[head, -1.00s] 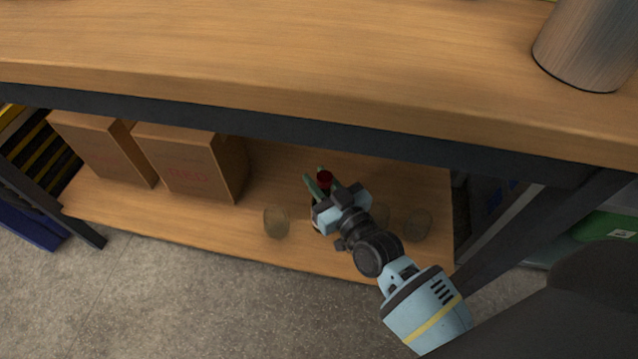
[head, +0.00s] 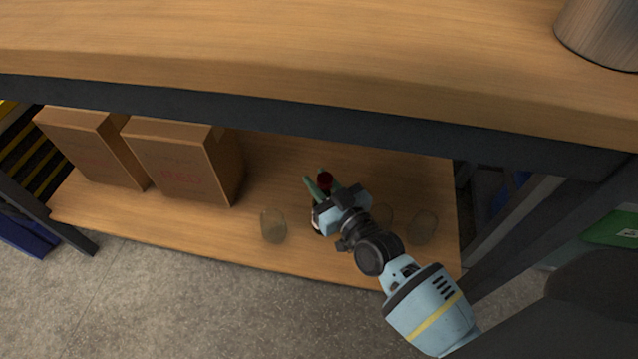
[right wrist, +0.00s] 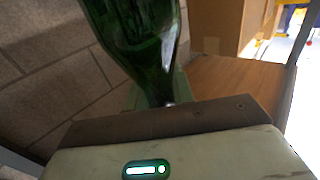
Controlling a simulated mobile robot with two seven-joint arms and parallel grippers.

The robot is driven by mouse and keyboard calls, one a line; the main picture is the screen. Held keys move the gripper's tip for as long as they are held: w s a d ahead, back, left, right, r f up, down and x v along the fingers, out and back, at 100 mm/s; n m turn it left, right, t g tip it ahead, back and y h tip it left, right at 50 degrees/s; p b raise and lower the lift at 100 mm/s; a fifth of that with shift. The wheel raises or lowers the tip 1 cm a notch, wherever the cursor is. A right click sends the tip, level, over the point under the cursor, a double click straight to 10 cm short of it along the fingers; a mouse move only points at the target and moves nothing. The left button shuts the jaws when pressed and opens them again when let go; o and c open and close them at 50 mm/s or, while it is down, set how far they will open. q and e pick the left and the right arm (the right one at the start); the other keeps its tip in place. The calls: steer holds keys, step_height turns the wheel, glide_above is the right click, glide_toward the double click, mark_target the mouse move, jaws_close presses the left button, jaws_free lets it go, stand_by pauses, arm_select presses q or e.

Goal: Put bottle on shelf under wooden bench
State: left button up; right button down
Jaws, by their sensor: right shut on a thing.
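The wooden bench (head: 300,40) spans the top of the head view, with its wooden shelf (head: 270,165) below a dark metal rail. My right gripper (head: 321,184) is under the bench, over the right half of the shelf, and shut on the bottle. In the right wrist view the green glass bottle (right wrist: 140,40) narrows toward the fingers. The gripper hides most of it in the head view, so I cannot tell whether its base touches the shelf. My left gripper is out of view.
Two cardboard boxes (head: 180,168) fill the shelf's left part. A metal cylinder (head: 603,32) stands on the bench top.

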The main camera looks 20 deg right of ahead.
steer(key=shift+f, duration=0.15)
steer(key=c, duration=1.2)
jaws_free()
steer(key=shift+s, duration=0.15)
steer(key=s+p, duration=0.1)
steer(key=s, duration=0.2)
steer(key=s+d+p, duration=0.1)
steer(key=s, duration=0.3)
steer(key=s+d+p, duration=0.1)
steer(key=s+p, duration=0.1)
steer(key=s, duration=0.2)
steer(key=shift+s+d, duration=0.15)
steer(key=shift+s, duration=0.1)
